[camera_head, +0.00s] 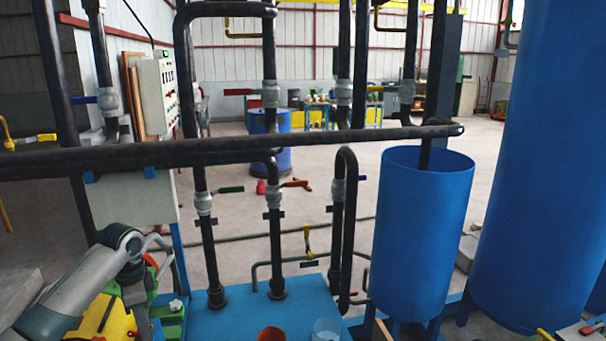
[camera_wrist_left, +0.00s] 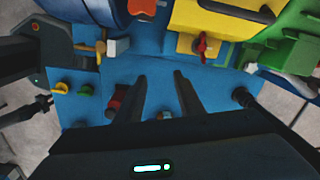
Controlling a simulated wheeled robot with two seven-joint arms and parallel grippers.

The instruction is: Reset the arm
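My left arm (camera_head: 85,285) comes in from the lower left of the head view, bent at a dark joint, beside black pipes. Its gripper cannot be made out there. In the left wrist view my left gripper (camera_wrist_left: 161,78) shows two dark fingers standing apart, with nothing held between the tips. The blue surface (camera_wrist_left: 145,62) lies beyond the fingers, and the distance to it is hard to judge. My right arm and right gripper are in neither view.
A long black horizontal pipe (camera_head: 250,149) crosses the head view above my left arm. A blue open tank (camera_head: 420,235) and a larger blue tank (camera_head: 545,160) stand right. A yellow block (camera_wrist_left: 222,18), red valve handle (camera_wrist_left: 203,46) and green block (camera_wrist_left: 292,50) lie beyond the fingers.

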